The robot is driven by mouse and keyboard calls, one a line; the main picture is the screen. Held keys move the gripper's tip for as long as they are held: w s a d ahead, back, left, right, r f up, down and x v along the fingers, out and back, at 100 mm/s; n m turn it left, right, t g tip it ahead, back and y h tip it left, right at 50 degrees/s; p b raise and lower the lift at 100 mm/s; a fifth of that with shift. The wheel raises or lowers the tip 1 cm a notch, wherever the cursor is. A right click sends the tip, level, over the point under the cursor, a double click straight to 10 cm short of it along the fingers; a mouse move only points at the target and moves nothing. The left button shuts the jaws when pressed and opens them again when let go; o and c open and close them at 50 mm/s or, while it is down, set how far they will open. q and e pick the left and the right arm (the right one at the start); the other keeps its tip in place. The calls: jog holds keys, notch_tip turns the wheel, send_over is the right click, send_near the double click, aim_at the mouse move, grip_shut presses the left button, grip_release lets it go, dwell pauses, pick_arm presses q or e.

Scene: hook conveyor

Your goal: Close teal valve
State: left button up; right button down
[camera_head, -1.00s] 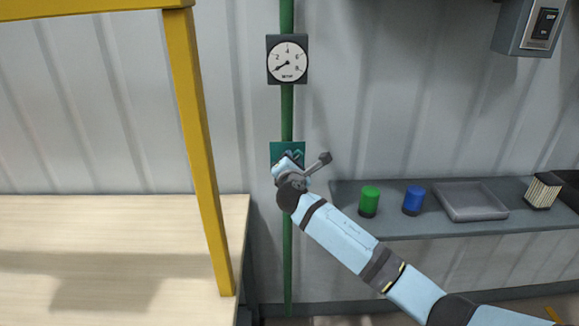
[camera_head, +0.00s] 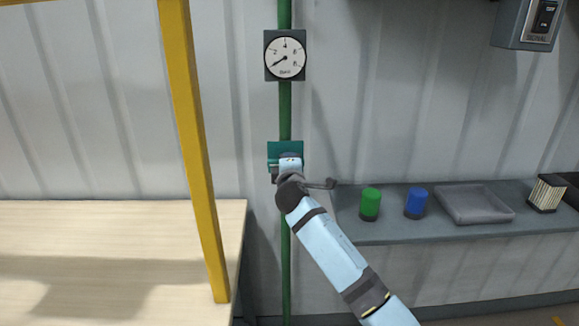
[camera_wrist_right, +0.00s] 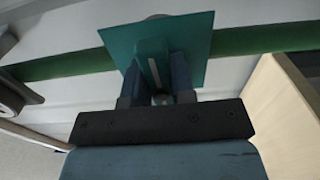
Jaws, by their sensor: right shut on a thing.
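The teal valve (camera_head: 285,149) is on the green vertical pipe (camera_head: 285,110), below the gauge. In the right wrist view its square teal plate (camera_wrist_right: 190,45) sits in front of the pipe, and the teal handle (camera_wrist_right: 150,62) stands out from it. My right gripper (camera_head: 288,164) is at the valve in the head view and covers most of the handle. In the right wrist view my right gripper (camera_wrist_right: 155,80) has one finger on each side of the handle and is shut on it. My left gripper is not in view.
A round gauge (camera_head: 285,57) is above the valve. A yellow post (camera_head: 193,150) and a pale wooden table (camera_head: 100,225) are on the left. A grey shelf (camera_head: 400,232) on the right holds a green cylinder (camera_head: 370,203), a blue cylinder (camera_head: 416,200) and a grey tray (camera_head: 474,204).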

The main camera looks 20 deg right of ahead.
dwell(0.4)
jog(key=c, duration=1)
grip_release()
jog(key=shift+o, duration=0.2)
jog(key=b+v, duration=0.1)
jog(key=v, duration=1.3)
jog(key=shift+w, duration=0.1)
